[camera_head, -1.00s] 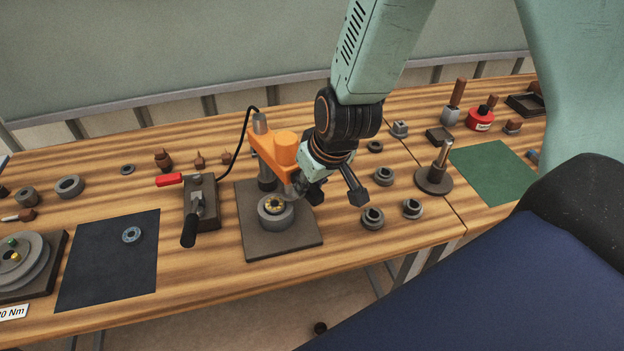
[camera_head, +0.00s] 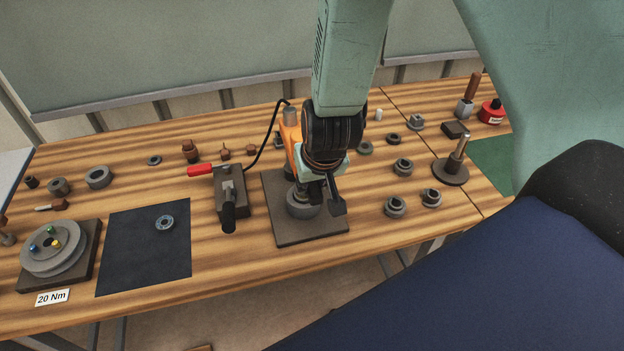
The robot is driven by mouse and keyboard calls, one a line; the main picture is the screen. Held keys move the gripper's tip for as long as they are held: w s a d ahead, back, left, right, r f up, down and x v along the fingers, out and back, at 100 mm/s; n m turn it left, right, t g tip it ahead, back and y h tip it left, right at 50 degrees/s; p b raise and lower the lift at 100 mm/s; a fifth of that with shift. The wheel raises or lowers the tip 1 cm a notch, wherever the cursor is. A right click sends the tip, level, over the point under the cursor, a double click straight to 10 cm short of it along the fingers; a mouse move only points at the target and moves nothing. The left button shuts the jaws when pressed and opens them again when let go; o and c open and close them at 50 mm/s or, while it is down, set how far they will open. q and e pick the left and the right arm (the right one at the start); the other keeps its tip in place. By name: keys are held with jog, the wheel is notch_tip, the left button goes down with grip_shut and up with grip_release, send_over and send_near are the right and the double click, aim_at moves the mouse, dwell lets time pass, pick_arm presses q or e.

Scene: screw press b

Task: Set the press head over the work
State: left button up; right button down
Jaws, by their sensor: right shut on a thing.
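The orange press head (camera_head: 291,137) stands on its post at the back of a dark base plate (camera_head: 280,224). My right gripper and wrist hide much of it. The work, a grey ring-shaped holder (camera_head: 297,208), sits on the plate. Its top is partly covered from view, so I cannot tell exactly how the head lines up with it. My right gripper (camera_head: 322,192) is shut on the press head, in front of the post and above the holder; the grip itself is mostly hidden. One dark finger shows at its right. My left gripper is not in view.
A dark mat (camera_head: 140,262) with a small ring lies further left. Several grey collars and an upright spindle (camera_head: 455,167) stand to the right.

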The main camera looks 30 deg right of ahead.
jog(key=shift+w, duration=0.1)
dwell(0.3)
jog(key=c, duration=1.4)
grip_release()
jog(key=shift+c, duration=0.2)
jog(key=o, duration=0.4)
jog(key=shift+a, duration=0.2)
jog(key=shift+c, duration=0.2)
jog(key=shift+d, duration=0.1)
jog(key=shift+r, duration=0.3)
jog(key=v, duration=0.7)
